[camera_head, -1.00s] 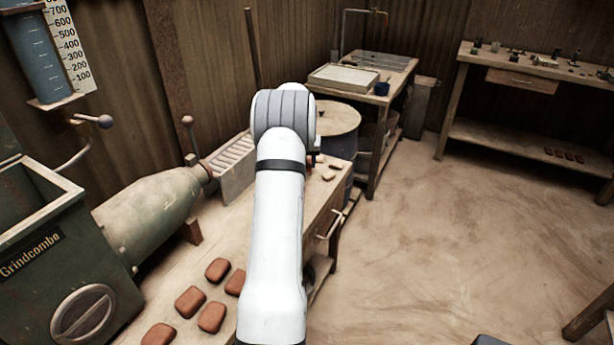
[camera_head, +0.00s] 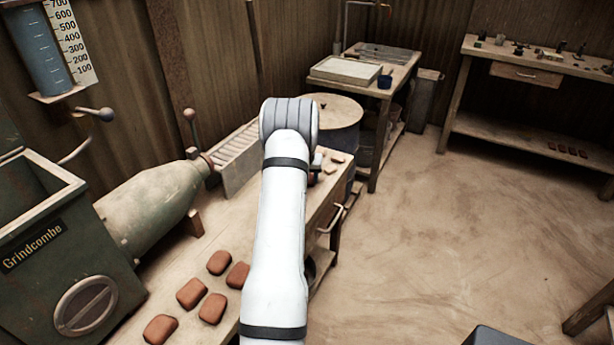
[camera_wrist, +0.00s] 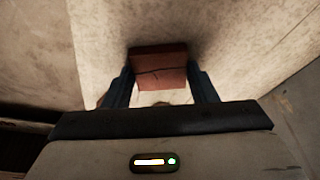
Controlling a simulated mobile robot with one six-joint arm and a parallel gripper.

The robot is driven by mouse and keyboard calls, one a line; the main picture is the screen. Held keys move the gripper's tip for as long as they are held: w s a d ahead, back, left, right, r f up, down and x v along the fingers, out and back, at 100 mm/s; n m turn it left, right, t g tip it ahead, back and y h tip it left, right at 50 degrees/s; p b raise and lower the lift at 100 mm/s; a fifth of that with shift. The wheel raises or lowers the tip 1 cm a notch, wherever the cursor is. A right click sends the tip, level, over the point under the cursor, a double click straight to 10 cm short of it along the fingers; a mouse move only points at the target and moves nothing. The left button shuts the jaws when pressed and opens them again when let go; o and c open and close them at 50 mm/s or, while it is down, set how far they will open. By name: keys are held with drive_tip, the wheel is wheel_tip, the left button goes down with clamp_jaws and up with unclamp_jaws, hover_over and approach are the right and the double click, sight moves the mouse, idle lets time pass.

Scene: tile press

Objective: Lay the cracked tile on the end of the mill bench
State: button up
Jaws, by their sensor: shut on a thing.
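The cracked tile (camera_wrist: 158,68) is reddish-brown with a dark crack line across it. In the wrist view it sits between the two blue fingers of my gripper (camera_wrist: 162,84), which is shut on it. A pale surface lies behind the tile; I cannot tell whether the tile touches it. The mill bench (camera_head: 218,243) runs along the left wall in the head view and carries the green Grindcombe mill (camera_head: 70,270).
Several red-brown tiles (camera_head: 191,293) lie on the near part of the bench. Small pale pieces (camera_head: 337,157) lie on its far end. A drum (camera_head: 338,112) and a side table (camera_head: 400,72) stand beyond.

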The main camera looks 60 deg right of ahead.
drive_tip(key=o, duration=1)
drive_tip(key=shift+r, duration=0.1)
drive_tip(key=shift+r, duration=0.25)
drive_tip(key=v, duration=1.1)
drive_tip(key=shift+r, duration=0.25)
drive_tip(key=shift+s+a, duration=0.15)
